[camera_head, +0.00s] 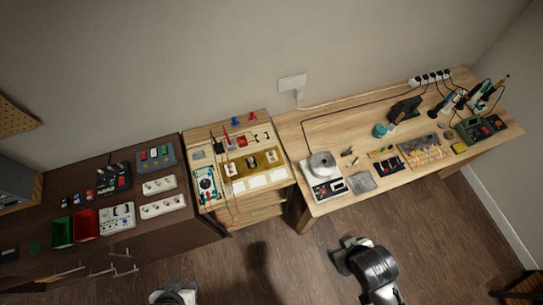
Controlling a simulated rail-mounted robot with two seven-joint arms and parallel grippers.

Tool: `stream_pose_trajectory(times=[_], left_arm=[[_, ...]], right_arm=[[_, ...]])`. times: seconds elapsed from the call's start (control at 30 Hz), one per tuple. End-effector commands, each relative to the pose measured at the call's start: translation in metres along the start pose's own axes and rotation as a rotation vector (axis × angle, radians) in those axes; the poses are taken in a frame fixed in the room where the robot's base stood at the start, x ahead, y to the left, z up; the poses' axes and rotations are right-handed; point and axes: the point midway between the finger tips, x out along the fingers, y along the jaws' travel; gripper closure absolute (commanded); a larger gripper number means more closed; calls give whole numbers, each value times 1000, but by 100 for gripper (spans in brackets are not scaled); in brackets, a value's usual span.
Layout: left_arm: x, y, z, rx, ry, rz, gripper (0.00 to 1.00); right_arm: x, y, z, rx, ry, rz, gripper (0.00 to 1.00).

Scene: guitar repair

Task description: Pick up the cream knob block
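Three small pale blocks with darker tops, (231,169), (252,163) and (271,157), stand in a row on a gold-coloured tray (241,164) on the middle light-wood bench. They look like knob blocks, but they are too small to tell which is the cream one. My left gripper (174,291) is partly in view at the bottom edge, well apart from the tray, and its fingers cannot be made out. My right arm (366,265) shows at the bottom, right of centre, over the floor; its fingers are not visible.
White plates (264,180) lie in front of the gold tray. A multimeter (207,184) with leads stands to its left. The dark cabinet (160,230) at left holds red and green bins and white trays. The right workbench (320,130) carries tools. Floor in front is clear.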

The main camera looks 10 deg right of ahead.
Motion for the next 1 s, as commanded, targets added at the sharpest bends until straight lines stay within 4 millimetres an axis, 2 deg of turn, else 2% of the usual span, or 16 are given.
stream_pose_trajectory(times=[0.3,0.7,0.93,1.0], left_arm=[[0,0,0,0,0,0,61],[0,0,0,0,0,0,23],[1,0,-1,0,1,0,23],[3,-1,-8,0,20,-3,23]], right_arm=[[0,3,0,-9,-1,7,36],[0,2,0,-8,-1,6,36],[0,1,0,-3,0,2,36],[4,0,1,-2,0,1,36]])
